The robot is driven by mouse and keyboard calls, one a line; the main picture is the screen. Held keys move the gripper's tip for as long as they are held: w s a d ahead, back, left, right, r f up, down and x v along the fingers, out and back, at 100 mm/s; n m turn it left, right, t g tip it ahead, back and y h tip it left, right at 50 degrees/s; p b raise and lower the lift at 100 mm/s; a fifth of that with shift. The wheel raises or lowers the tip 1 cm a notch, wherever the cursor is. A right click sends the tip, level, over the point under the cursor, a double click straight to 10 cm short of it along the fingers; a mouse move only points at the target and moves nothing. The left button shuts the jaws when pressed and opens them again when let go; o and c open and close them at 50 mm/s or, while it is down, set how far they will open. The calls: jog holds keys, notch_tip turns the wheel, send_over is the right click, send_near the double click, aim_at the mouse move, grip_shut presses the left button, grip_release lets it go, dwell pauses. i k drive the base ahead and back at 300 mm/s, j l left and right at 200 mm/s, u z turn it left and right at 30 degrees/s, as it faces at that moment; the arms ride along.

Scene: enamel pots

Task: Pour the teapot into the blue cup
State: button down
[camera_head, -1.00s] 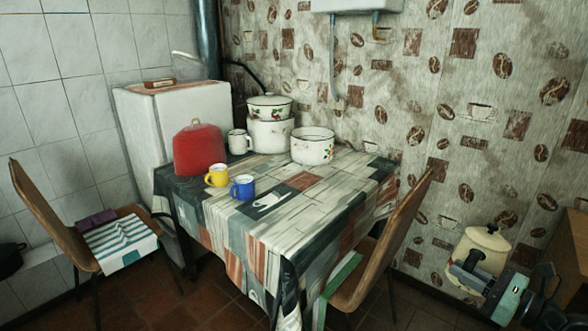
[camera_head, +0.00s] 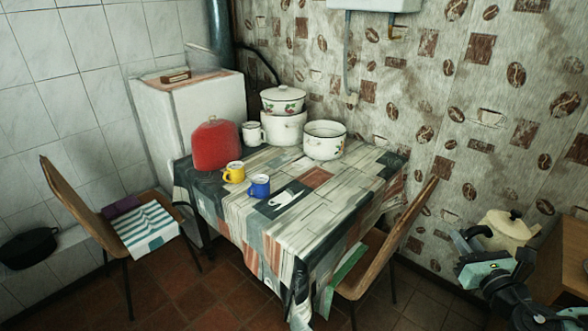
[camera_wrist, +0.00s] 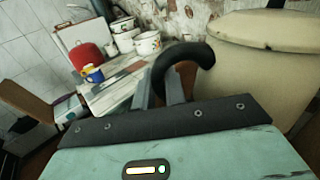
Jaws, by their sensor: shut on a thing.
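The cream teapot (camera_head: 507,231) with a dark lid knob is held at the far right, in the air away from the table. My gripper (camera_head: 474,238) is shut on its black curved handle; in the wrist view my fingers (camera_wrist: 163,88) close around the handle beside the teapot body (camera_wrist: 262,58). The teapot looks roughly upright. Its spout is not clearly visible. The blue cup (camera_head: 259,186) stands upright on the table near its left front edge. It is small in the wrist view (camera_wrist: 96,76), far from my gripper.
A yellow cup (camera_head: 234,172) stands close to the blue cup. A red cover (camera_head: 215,146), a white mug (camera_head: 252,134) and white pots (camera_head: 325,142) stand behind. Chairs flank the table (camera_head: 310,200). The right part of the tabletop is clear. A wooden surface (camera_head: 560,262) is at far right.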

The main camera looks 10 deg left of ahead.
aim_at(260, 183)
jog(key=i+j+u, duration=0.3)
jog(key=j, duration=0.2)
jog(key=i+j+u, duration=0.15)
jog(key=j+u, duration=0.15)
jog(key=j, duration=0.2)
jog(key=i+j+u, duration=0.35)
jog(key=k+j, duration=0.05)
